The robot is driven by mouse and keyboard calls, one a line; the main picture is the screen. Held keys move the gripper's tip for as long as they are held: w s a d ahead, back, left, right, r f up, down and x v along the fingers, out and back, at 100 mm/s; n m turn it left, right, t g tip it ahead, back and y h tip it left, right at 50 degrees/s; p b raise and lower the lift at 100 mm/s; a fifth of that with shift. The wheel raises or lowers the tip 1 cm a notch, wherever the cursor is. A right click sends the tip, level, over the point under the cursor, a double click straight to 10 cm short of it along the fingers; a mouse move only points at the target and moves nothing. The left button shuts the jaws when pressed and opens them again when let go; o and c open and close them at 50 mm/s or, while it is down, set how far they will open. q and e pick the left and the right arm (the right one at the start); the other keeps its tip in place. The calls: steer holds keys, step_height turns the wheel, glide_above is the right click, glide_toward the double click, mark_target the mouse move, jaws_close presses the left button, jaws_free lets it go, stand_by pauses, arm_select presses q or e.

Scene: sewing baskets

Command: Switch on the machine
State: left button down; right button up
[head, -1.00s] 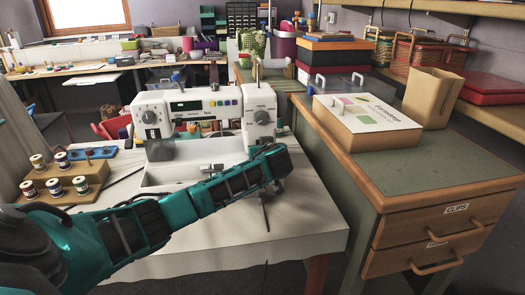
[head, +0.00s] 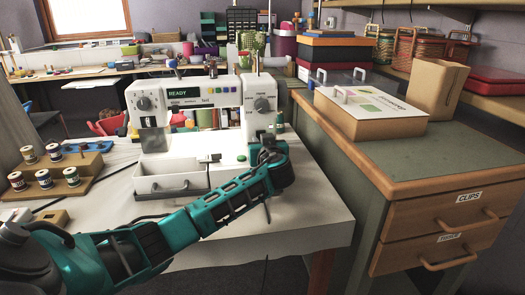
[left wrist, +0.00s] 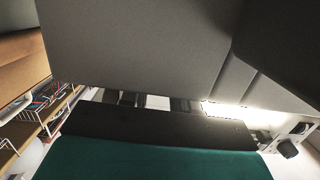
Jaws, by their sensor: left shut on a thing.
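The white sewing machine (head: 205,92) stands upright on the pale table. Its display (head: 178,93) is lit and reads READY. A green spot (head: 241,158) shows at the right of its base. My left gripper (head: 268,150) is at the lower right end of the machine, in front of its pillar. Its fingers (left wrist: 155,103) show only partly in the left wrist view, close to a large grey surface. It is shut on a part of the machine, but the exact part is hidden. My right gripper is in neither view.
Thread spools on a wooden rack (head: 70,188) stand at the left of the table. A drawer cabinet (head: 440,175) with a box (head: 368,115) on it stands close on the right. My left arm crosses the table front.

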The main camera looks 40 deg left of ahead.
arm_select(q)
steer(key=c, duration=0.8)
jaws_free()
steer(key=shift+c, duration=0.2)
steer(key=p+v, duration=0.2)
steer(key=v, duration=1.1)
steer(key=shift+f, duration=0.1)
